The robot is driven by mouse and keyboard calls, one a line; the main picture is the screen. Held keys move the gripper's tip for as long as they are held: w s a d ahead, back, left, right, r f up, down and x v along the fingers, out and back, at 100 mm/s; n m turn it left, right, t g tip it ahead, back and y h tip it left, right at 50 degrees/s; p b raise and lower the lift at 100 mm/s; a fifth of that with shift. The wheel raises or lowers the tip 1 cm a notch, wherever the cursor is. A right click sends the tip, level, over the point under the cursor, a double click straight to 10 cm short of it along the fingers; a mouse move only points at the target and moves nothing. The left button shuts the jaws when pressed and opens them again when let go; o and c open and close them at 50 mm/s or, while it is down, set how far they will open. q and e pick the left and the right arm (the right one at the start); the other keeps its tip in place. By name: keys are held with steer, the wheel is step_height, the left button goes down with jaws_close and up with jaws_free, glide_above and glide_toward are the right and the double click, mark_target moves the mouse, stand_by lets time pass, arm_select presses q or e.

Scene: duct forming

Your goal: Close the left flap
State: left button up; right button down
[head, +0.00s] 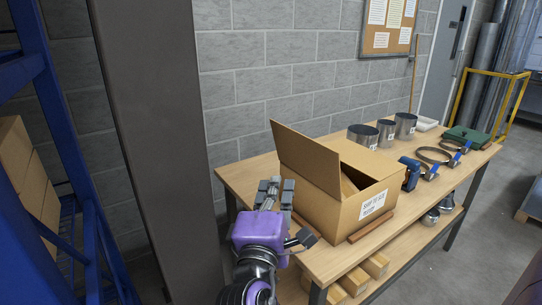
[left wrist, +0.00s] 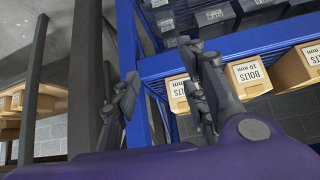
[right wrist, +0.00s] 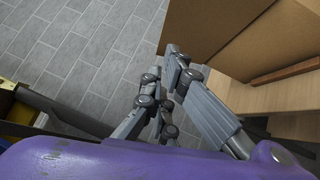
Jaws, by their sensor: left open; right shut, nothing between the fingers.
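A cardboard box (head: 345,210) with a printed label stands on the wooden workbench. Its left flap (head: 305,162) is up, tilted outward to the left. A panel lies nearly flat over the right part of the top, and a dark gap shows beside it. My right gripper (head: 276,190) is shut and empty, beside the box's left side, below the raised flap; I cannot tell whether it touches. In the right wrist view, cardboard (right wrist: 215,35) fills the upper right near the fingers. My left gripper (left wrist: 162,75) is open and empty, away from the box, facing a blue shelf.
Metal duct rings (head: 363,135), a blue tool (head: 410,173), clamps and a green case (head: 466,137) lie farther along the workbench (head: 400,222). A wooden strip (head: 371,226) lies at the box's front. A grey column (head: 155,140) and blue rack (head: 60,110) stand left.

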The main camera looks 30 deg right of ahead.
arm_select(q)
steer(key=r+p, duration=0.1)
steer(key=d+r+p, duration=0.1)
steer(key=p, duration=0.1)
steer(key=shift+w+d+r, duration=0.25)
steer(key=shift+w+r, duration=0.1)
steer(key=shift+r, duration=0.05)
arm_select(e)
steer(key=w+d+r, duration=0.2)
steer(key=w+d, duration=0.5)
steer(key=d, duration=0.3)
steer(key=shift+w+d+r, duration=0.2)
steer(key=shift+w+d, duration=0.2)
arm_select(q)
steer(key=shift+a, duration=0.1)
